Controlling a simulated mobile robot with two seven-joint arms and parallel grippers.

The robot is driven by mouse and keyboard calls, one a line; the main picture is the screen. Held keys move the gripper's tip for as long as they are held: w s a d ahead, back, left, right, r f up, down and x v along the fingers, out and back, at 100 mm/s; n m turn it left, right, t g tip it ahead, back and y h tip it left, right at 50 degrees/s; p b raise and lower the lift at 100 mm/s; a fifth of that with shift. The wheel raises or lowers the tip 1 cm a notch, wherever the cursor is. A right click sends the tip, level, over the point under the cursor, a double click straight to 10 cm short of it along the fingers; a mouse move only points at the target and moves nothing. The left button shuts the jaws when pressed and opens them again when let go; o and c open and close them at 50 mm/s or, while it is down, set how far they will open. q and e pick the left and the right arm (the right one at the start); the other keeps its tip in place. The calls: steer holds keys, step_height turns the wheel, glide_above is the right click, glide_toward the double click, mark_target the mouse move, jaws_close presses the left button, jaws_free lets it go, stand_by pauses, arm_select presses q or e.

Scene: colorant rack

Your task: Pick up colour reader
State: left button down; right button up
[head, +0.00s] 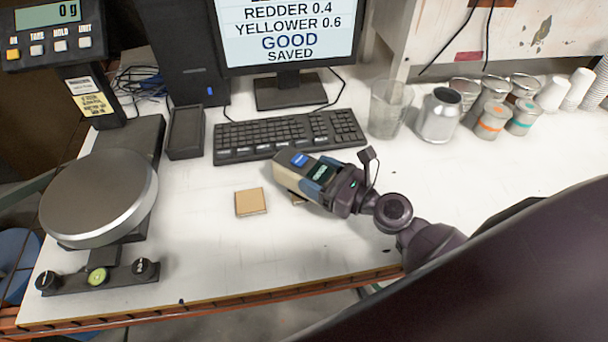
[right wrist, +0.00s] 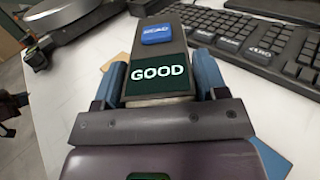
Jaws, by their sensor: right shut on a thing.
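The colour reader (head: 289,170) is a tan and dark handheld block with a blue button and a small dark screen. It also shows in the right wrist view (right wrist: 177,40), where the button says READ and the screen says GOOD. My right gripper (head: 321,173) is shut on the reader, with a blue finger on each side of it, in front of the keyboard. In the right wrist view the fingers (right wrist: 160,82) flank the screen end. I cannot tell how high the reader is above the table. My left gripper is not in view.
A tan square card (head: 250,202) lies left of the reader, and another tan piece shows partly under my gripper. The keyboard (head: 290,135) is behind, a scale (head: 98,196) at left. A glass (head: 389,108), cans and cups stand at right. The front table is clear.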

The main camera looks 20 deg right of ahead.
steer(key=shift+r, duration=0.1)
steer(key=shift+c, duration=0.5)
